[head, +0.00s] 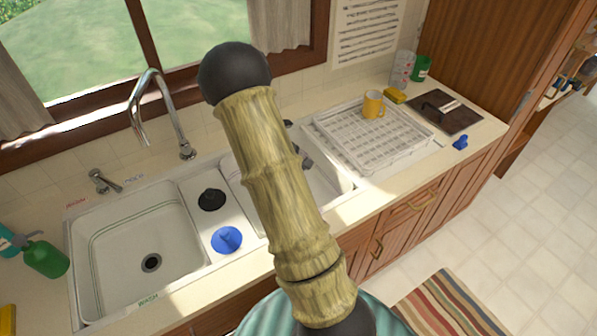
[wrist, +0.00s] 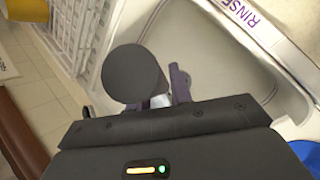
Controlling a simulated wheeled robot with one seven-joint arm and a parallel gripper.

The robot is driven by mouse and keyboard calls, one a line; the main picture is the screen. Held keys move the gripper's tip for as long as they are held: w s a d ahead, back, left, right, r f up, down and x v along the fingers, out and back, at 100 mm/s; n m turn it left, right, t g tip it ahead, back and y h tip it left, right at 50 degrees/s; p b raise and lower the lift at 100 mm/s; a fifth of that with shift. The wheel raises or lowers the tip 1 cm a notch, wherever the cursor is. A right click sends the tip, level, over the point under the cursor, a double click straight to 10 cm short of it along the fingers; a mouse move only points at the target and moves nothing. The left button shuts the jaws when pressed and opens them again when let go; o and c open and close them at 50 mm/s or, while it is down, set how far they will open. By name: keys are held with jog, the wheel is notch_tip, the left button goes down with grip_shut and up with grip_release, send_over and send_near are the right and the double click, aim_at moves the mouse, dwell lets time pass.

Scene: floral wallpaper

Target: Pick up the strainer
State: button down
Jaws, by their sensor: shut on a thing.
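My gripper (head: 304,160) is over the right sink basin (head: 335,186) in the head view, mostly hidden behind my arm. In the wrist view my gripper (wrist: 160,97) is shut on a dark, round-faced thing (wrist: 133,75), which seems to be the strainer. It covers much of the jaws, with a small silvery part showing beside it. The held thing cannot be made out in the head view. The basin's white floor and rim, marked RINSE, lie beyond it in the wrist view.
A black stopper-like piece (head: 211,199) and a blue one (head: 227,240) sit on the divider beside the left basin (head: 112,240). A white dish rack (head: 350,150) with a yellow mug (head: 374,104) stands right. The tap (head: 160,105) rises behind. Green bottles (head: 44,259) stand left.

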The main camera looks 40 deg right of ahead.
jog(key=shift+r+p, duration=1.45)
jog(key=shift+r, duration=0.25)
